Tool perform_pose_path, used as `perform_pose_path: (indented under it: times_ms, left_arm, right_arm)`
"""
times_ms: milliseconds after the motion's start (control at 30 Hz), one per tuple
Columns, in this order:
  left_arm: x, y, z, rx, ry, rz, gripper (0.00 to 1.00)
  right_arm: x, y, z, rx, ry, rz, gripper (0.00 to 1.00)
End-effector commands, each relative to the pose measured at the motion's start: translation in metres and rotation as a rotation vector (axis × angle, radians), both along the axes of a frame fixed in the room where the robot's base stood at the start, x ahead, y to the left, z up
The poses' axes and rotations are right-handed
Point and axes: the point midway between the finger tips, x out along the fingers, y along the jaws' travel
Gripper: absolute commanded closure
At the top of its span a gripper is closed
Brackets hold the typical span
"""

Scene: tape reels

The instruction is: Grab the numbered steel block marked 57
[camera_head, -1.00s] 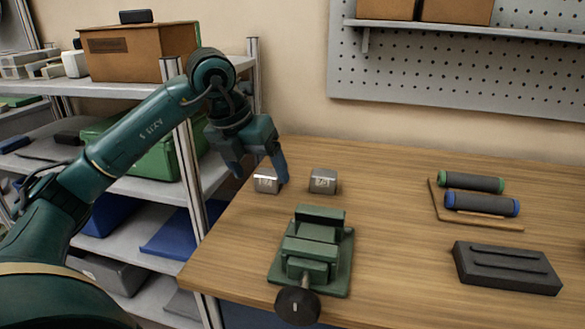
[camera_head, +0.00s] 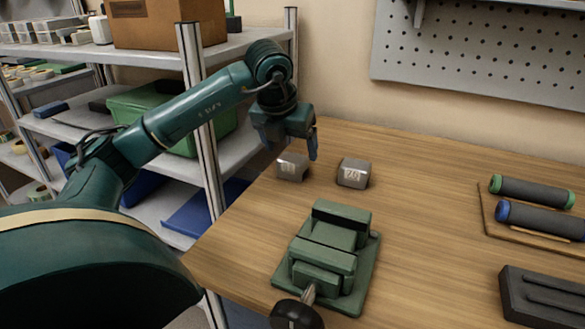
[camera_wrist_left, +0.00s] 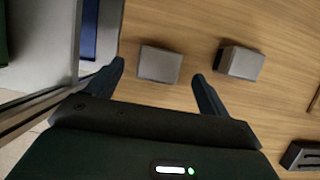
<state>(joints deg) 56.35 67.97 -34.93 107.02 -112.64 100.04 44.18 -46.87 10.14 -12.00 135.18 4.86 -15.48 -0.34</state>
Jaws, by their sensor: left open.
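Two small grey steel blocks with pale number labels stand on the wooden table: a left block (camera_head: 292,168) and a right block (camera_head: 353,173). The labels are too small to read surely, so I cannot tell which is 57. My left gripper (camera_head: 291,148) is open and empty, pointing down over the left block. In the left wrist view the left block (camera_wrist_left: 160,64) shows between the open fingers (camera_wrist_left: 158,70), apart from both. The right block (camera_wrist_left: 241,62) lies outside the right finger there. My right gripper is not in view.
A green vise (camera_head: 325,255) stands in front of the blocks. Rollers (camera_head: 535,193) on a wooden board and a dark grooved block (camera_head: 545,298) lie at the right. A metal shelf (camera_head: 240,45) stands left of the table (camera_head: 430,215). The table's middle is clear.

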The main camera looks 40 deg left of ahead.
Motion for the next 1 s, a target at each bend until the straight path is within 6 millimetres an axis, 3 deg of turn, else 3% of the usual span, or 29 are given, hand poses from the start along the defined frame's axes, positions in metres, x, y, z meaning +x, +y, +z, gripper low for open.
perform_pose_path:
  times_ms: [300,600,1000]
  left_arm:
    - [0.012,0.005,-0.042,0.0,0.003,0.0,0.2]
    - [0.014,0.005,-0.045,0.0,0.001,-0.001,0.21]
    - [0.014,0.005,-0.045,0.0,0.001,-0.001,0.54]
  right_arm:
    - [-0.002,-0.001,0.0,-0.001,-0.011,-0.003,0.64]
    - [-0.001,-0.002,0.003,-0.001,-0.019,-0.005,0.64]
    - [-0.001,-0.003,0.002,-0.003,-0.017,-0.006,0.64]
